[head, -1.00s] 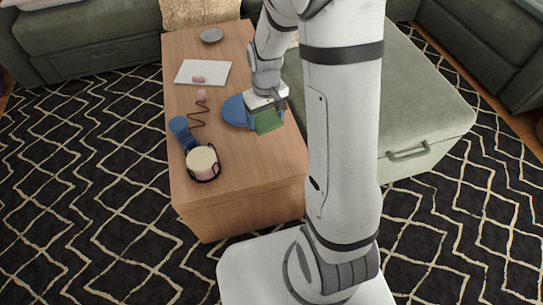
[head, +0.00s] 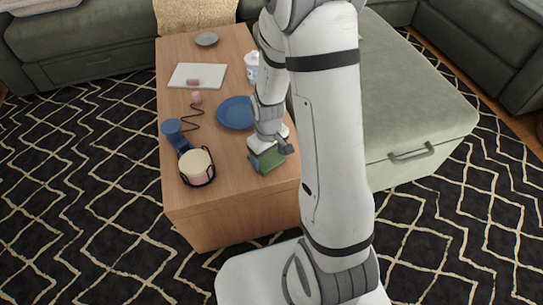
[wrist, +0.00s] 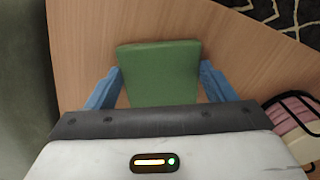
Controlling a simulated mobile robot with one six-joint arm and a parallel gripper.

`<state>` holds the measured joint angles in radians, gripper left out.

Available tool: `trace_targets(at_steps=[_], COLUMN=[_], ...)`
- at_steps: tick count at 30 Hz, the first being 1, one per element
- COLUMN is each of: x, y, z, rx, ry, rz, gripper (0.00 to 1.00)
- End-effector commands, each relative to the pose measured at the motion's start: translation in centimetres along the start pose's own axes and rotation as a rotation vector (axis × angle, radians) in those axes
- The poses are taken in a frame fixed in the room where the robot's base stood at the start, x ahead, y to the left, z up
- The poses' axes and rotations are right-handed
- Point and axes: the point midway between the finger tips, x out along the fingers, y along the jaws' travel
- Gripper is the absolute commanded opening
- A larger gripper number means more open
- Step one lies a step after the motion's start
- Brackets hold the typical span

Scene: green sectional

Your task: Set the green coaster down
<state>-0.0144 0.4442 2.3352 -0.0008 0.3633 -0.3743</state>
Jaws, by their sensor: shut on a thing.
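The green coaster (head: 270,161) is a flat square held in my gripper (head: 266,163), over the right front part of the wooden table (head: 215,205). In the wrist view the coaster (wrist: 160,72) sits between the two blue fingers (wrist: 161,88), which are shut on it. The wooden tabletop shows behind it. I cannot tell whether the coaster touches the table or hangs just above it.
A blue plate (head: 236,112) lies behind my gripper. A white cup (head: 252,66), white board (head: 198,75) and grey dish (head: 207,39) are farther back.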

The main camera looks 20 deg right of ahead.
Motion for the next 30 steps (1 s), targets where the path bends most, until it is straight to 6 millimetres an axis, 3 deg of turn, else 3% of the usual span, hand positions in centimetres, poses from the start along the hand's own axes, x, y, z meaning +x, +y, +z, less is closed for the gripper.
trace_targets(at_steps=[8,9,16,25,30], x=[0.2,0.1,0.1,-0.2,-2.6], y=[0.0,0.0,0.0,-0.1,0.0], z=[0.0,0.0,-0.1,-0.1,-0.1], rx=[0.000,-0.001,-0.001,-0.001,-0.002], ry=[0.001,0.001,0.001,0.001,0.004], rz=[0.000,0.000,0.000,0.001,0.002], gripper=[0.54,0.78,0.97,0.98,0.98])
